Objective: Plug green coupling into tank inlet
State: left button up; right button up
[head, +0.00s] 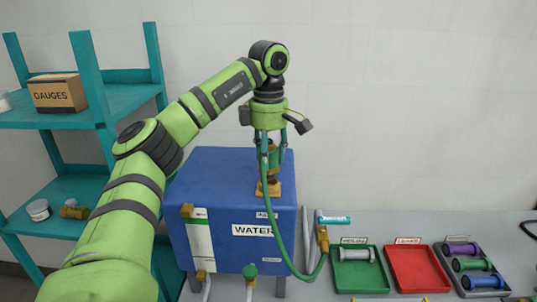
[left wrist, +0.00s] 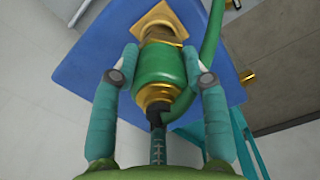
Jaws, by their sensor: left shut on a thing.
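The blue tank (head: 228,172) labelled WATER stands in the middle of the head view. Its top inlet is a brass fitting on a square brass plate (head: 262,190), which also shows in the left wrist view (left wrist: 181,28). My left gripper (head: 272,152) points down over the inlet, shut on the green coupling (left wrist: 160,66), with one finger on each side. In the head view the coupling (head: 273,160) is upright above the plate, in line with the inlet. I cannot tell whether it is seated. A green hose (head: 276,232) hangs from it. My right gripper is out of view.
The hose loops low past the tank's right side to a brass fitting (head: 322,239). A green tray (head: 361,283), an empty red tray (head: 418,270) and a dark tray with coloured spools (head: 480,252) lie right. A teal shelf (head: 130,92) stands left.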

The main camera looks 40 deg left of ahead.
pick_arm(q)
jog(key=shift+f+b, duration=0.75)
jog(key=shift+f, duration=1)
jog(key=o, duration=1.4)
jog(key=shift+c, duration=0.2)
jog(key=shift+r, duration=0.1)
notch_tip(320, 180, up, 12)
jog(key=shift+f, duration=0.1)
